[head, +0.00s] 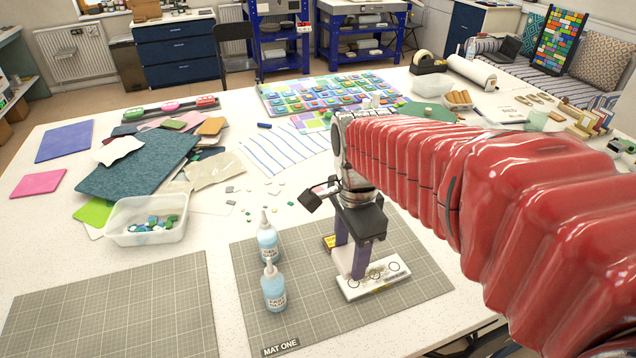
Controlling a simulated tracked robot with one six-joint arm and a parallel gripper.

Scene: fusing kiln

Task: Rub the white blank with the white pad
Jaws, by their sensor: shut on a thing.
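The white blank (392,271) lies flat on the grey gridded mat marked MAT ONE (420,250). It has round outlines on its top and lettering along its front edge. My gripper (353,272) points down over the left part of the blank, with purple fingers shut on a pale block, which appears to be the white pad (344,261). The pad's lower end is at or just above the blank; I cannot tell if they touch. A yellow piece (329,242) lies behind the fingers on the mat, partly hidden.
Two blue-filled bottles (273,288) stand on the mat, left of my gripper. A clear tub (147,220) of glass bits and stacked coloured sheets (140,165) are further left. A second grey mat (110,310) at front left is bare. My red-sleeved arm hides the table's right side.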

